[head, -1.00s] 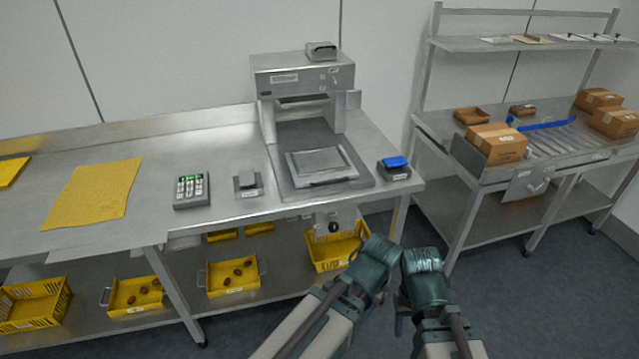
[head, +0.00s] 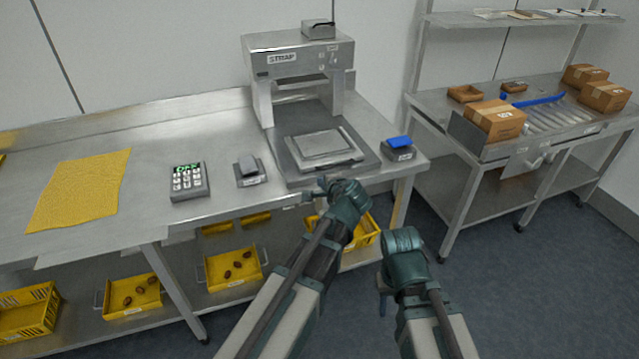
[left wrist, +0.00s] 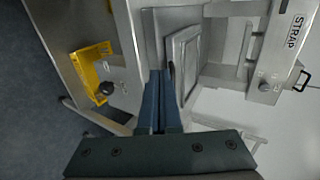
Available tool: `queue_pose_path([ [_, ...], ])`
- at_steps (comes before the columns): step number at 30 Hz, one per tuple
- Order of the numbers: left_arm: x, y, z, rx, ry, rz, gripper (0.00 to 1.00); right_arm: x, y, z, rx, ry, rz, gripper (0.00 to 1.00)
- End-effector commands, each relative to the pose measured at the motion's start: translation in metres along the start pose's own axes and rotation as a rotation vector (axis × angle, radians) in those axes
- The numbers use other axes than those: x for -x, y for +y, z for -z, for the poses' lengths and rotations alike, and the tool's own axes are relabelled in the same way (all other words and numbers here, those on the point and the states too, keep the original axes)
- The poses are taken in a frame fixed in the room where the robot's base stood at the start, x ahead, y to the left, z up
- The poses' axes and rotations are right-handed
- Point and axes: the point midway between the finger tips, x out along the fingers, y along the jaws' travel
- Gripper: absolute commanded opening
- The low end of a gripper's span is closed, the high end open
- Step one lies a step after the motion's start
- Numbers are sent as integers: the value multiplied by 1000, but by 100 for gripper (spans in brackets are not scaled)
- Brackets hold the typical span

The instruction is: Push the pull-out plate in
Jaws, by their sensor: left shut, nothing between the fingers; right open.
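The pull-out plate (head: 321,144) is a flat grey metal plate on the dark base (head: 355,172) of the strapping machine (head: 296,62), which is labelled STRAP. It lies in front of the machine's arch, level. In the left wrist view the plate (left wrist: 187,58) is just beyond the fingertips. My left gripper (head: 325,185) is at the table's front edge, just in front of the base; its fingers (left wrist: 160,78) are shut and empty. I cannot tell whether they touch the plate. My right gripper (head: 382,292) is open and empty, low in front of the table.
On the steel table (head: 150,190) are a keypad (head: 188,181), a small grey device (head: 249,171), a blue-topped box (head: 398,149) and a yellow mat (head: 80,188). Yellow crates (head: 232,270) stand on the shelf below. A second bench (head: 470,135) with cartons is at right.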

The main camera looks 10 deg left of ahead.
Motion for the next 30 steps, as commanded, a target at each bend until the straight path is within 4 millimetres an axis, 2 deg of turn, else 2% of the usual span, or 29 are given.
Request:
queue_pose_path([
  [1,-16,4,2,2,-2,0,0,-11,-1,1,0,0,0,50],
  [3,-32,4,2,1,-2,0,0,-19,-2,1,0,0,0,50],
  [11,-82,3,1,3,-3,-1,0,-43,-4,3,0,0,0,50],
  [13,-88,-7,2,1,-2,-1,0,-37,-4,2,0,0,0,50],
  [19,-104,-17,1,2,-1,-1,0,-37,-4,2,0,0,0,50],
  [30,-108,-19,0,1,0,-1,0,-37,-4,2,0,0,0,50],
])
